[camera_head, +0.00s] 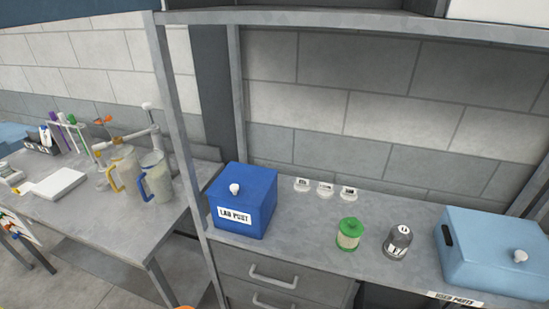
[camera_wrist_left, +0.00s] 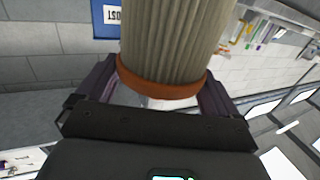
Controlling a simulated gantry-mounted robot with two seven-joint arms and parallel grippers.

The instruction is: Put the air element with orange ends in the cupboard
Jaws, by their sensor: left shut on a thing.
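In the left wrist view my left gripper (camera_wrist_left: 158,80) is shut on the air element (camera_wrist_left: 170,35), a grey pleated cylinder with an orange end (camera_wrist_left: 163,85). The orange end lies between the two dark fingers, and the pleated body runs out of the top of the picture. Its other end is out of view. In the head view only a small orange curve (camera_head: 185,307) shows at the bottom edge; I cannot tell if it is the element. No cupboard can be made out for certain. My right gripper is not in view.
A grey bench (camera_head: 300,236) carries a blue box (camera_head: 258,205), a green canister (camera_head: 349,234), a grey canister (camera_head: 397,242), several small white-labelled items and a light blue box (camera_head: 490,250). Drawers (camera_head: 285,275) are below. Metal posts (camera_head: 180,130) stand at its left. A table (camera_head: 110,220) holds jugs.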

